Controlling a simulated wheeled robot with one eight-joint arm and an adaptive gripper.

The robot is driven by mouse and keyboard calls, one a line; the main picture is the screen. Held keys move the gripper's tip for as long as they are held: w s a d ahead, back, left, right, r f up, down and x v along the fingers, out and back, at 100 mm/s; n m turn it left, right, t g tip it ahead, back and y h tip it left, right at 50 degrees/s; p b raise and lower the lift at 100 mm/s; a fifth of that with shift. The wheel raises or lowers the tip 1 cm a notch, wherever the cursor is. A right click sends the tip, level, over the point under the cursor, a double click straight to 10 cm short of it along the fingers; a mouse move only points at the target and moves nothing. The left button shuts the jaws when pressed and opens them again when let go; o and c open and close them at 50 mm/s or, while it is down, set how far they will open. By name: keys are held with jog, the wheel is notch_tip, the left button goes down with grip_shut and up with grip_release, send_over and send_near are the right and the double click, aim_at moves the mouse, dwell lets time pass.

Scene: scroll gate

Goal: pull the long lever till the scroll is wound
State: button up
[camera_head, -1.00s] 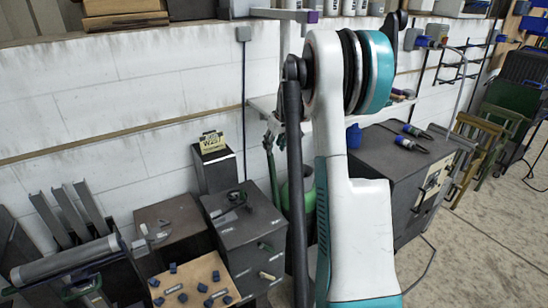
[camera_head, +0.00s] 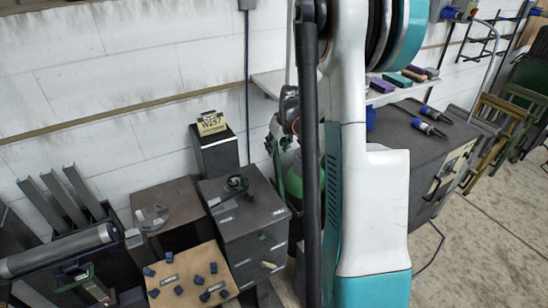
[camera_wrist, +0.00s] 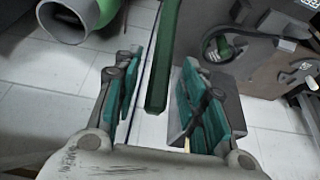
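A long green bar (camera_wrist: 165,60), which looks like the lever, comes down from the top of the wrist view and ends between my fingers. My gripper (camera_wrist: 161,66) is open, with one teal-padded finger on each side of the bar and visible gaps to both. I cannot tell whether the bar lies at finger depth. In the head view my arm hides the gripper, and I cannot clearly pick out the lever there. A grey roller (camera_head: 58,250) lies at the lower left of the head view; I cannot tell if it is the scroll.
A dark box (camera_head: 250,225) stands left of my arm, with a small wooden board (camera_head: 195,280) in front of it. A dark cabinet (camera_head: 395,140) with blue-ended tools stands right. A green cylinder (camera_wrist: 100,12) shows in the wrist view.

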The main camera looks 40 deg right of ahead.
jog(key=b+x, duration=0.1)
jog(key=x, duration=0.5)
jog(key=shift+w+f, duration=0.2)
jog(key=shift+f, duration=0.05)
grip_shut()
